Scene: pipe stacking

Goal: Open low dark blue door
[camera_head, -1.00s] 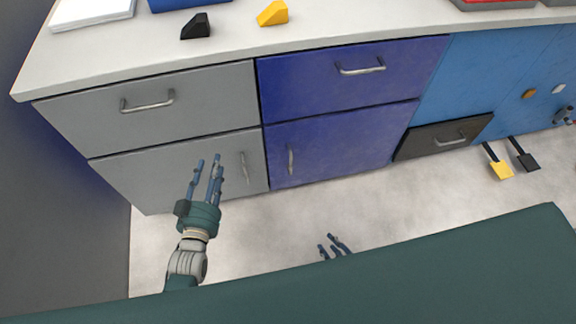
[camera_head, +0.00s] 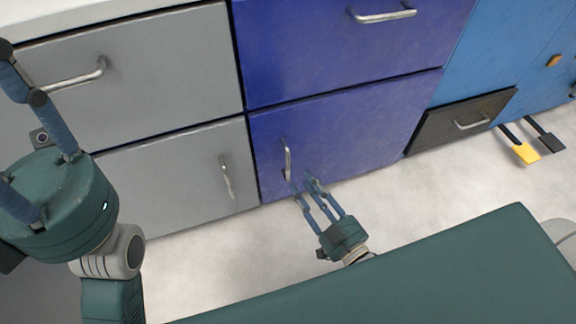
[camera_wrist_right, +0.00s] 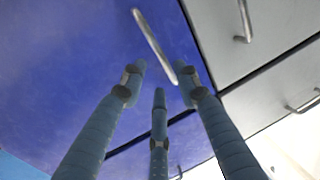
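The low dark blue door (camera_head: 345,142) is shut under a dark blue drawer. Its upright metal handle (camera_head: 287,160) is near the door's left edge. My right gripper (camera_head: 308,185) is just below and right of the handle, fingers open and pointing at the door. In the right wrist view the handle (camera_wrist_right: 152,42) ends between the spread fingertips of my right gripper (camera_wrist_right: 160,80); I cannot tell whether they touch it. My left gripper (camera_head: 40,120) is large and close to the camera at the left, fingers spread and partly cut off, holding nothing visible.
A grey drawer (camera_head: 150,75) and a grey low door (camera_head: 180,185) adjoin on the left. A dark drawer (camera_head: 450,125) and light blue panels are on the right. A yellow (camera_head: 525,153) and a black paddle-like piece (camera_head: 551,142) jut out there. The floor before the doors is clear.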

